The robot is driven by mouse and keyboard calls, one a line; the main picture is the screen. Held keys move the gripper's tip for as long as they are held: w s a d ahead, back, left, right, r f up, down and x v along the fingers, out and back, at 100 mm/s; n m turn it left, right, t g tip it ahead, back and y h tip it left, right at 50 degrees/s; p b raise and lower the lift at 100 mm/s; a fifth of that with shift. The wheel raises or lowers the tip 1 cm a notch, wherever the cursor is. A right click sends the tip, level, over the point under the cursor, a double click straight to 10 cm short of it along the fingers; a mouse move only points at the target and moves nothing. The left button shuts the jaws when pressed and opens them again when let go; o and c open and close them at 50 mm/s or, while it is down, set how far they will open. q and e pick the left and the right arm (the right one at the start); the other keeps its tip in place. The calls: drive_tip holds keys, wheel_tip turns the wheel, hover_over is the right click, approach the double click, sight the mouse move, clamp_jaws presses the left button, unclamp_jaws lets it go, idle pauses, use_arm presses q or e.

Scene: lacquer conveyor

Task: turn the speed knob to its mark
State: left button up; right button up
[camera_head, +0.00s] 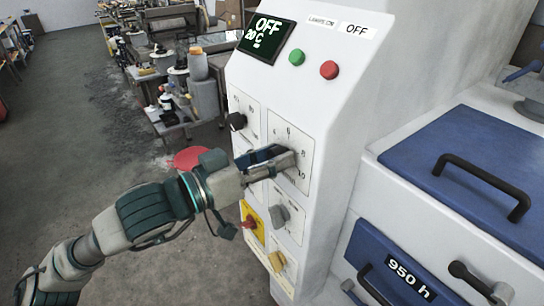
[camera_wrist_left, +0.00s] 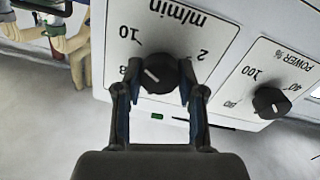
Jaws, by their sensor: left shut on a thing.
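The black speed knob (camera_wrist_left: 160,73) sits on a white plate marked "m/min", upside down in the left wrist view, with numbers around it. Its white pointer line slants toward the upper left there. A small green mark (camera_wrist_left: 157,116) shows on the plate below the knob in that view. My left gripper (camera_wrist_left: 160,88) has one finger on each side of the knob and is shut on it. In the head view my left gripper (camera_head: 276,160) reaches the dial plate (camera_head: 302,150) and hides the knob. My right gripper is not in view.
The white machine panel carries another black knob (camera_head: 237,121), a grey knob (camera_head: 279,215), a red switch (camera_head: 250,222) and a yellow knob (camera_head: 277,261) close to my left arm. Green (camera_head: 296,57) and red (camera_head: 329,69) buttons are above. The display (camera_head: 266,36) reads "OFF 20 C".

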use_arm(q)
drive_tip(key=shift+f, duration=0.4)
drive_tip(key=o, duration=1)
drive_tip(key=shift+w, duration=0.1)
drive_tip(key=shift+o, duration=0.7)
drive_tip(key=shift+w+r, duration=0.1)
drive_tip(key=shift+r, duration=0.15)
drive_tip(key=v, duration=1.2)
